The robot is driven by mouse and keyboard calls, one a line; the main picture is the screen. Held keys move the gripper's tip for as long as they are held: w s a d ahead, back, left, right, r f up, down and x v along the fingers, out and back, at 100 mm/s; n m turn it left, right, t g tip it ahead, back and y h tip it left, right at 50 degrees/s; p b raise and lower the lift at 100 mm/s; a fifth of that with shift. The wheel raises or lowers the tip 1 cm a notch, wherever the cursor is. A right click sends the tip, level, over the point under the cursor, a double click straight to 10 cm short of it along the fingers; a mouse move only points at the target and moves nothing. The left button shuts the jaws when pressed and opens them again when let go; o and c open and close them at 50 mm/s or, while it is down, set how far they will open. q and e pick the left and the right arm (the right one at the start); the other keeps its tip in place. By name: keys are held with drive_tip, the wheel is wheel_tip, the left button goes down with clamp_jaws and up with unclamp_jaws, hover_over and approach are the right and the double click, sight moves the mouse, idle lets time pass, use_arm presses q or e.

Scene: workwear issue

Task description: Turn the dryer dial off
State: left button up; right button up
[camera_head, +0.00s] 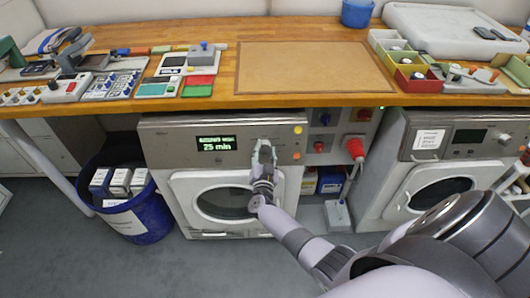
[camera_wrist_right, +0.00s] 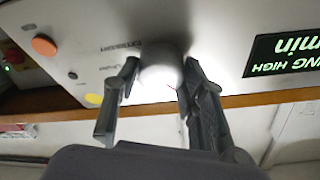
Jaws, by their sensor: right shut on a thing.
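The dryer (camera_head: 170,150) stands under the counter, left of centre. Its lit display (camera_head: 216,144) reads "25 min" in green; the display also shows in the right wrist view (camera_wrist_right: 284,54), cropped, with "ING HIGH" legible. The pale round dial (camera_wrist_right: 160,72) is on the dryer's panel, between my right gripper's fingers. My right gripper (camera_head: 264,148) is at the panel, right of the display, and hides the dial in the head view. In the right wrist view its two fingers (camera_wrist_right: 155,85) are closed around the dial, one on each side. My left gripper is not in view.
Orange (camera_head: 298,129) and yellow (camera_head: 296,156) buttons sit right of the dial. A second machine (camera_head: 400,165) stands at right, a blue bin (camera_head: 150,222) at left. The wooden counter (camera_head: 245,98) overhangs the panel.

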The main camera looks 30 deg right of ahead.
drive_tip(key=m+g, duration=0.1)
drive_tip(key=m, duration=0.3)
drive_tip(key=shift+a+h, duration=0.1)
drive_tip(key=shift+h, duration=0.3)
drive_tip(key=shift+m+g+b, duration=0.3)
drive_tip(key=shift+m+g, duration=0.4)
drive_tip(key=shift+m, duration=1.1)
drive_tip(key=o, duration=1.2)
drive_tip(key=shift+c, duration=0.2)
